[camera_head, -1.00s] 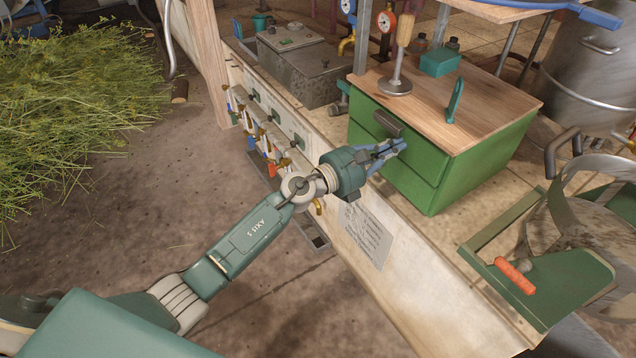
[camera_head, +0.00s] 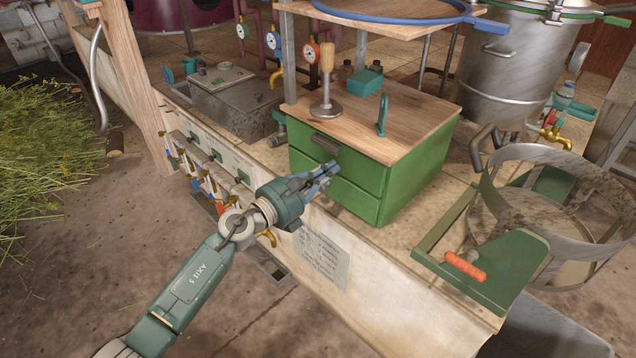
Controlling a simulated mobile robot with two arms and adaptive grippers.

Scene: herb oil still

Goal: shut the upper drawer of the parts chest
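The parts chest (camera_head: 415,172) is a green box with a wooden top, standing on the pale bench in the head view. Its front has two drawers. The upper drawer (camera_head: 355,168) carries a dark handle (camera_head: 326,143), and its front looks about flush with the chest, though a small gap cannot be ruled out. The lower drawer (camera_head: 350,198) looks shut. My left gripper (camera_head: 331,173) is just in front of the drawer fronts, below the handle. Its blue fingers look together and empty; they hide part of the fronts. Contact cannot be told. My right gripper is out of view.
A wooden-handled tool (camera_head: 326,85), a teal box (camera_head: 366,82) and an upright teal piece (camera_head: 382,115) stand on the chest. Valves line the bench front to the left. A round metal basket (camera_head: 545,205) and orange handle (camera_head: 465,266) are at right.

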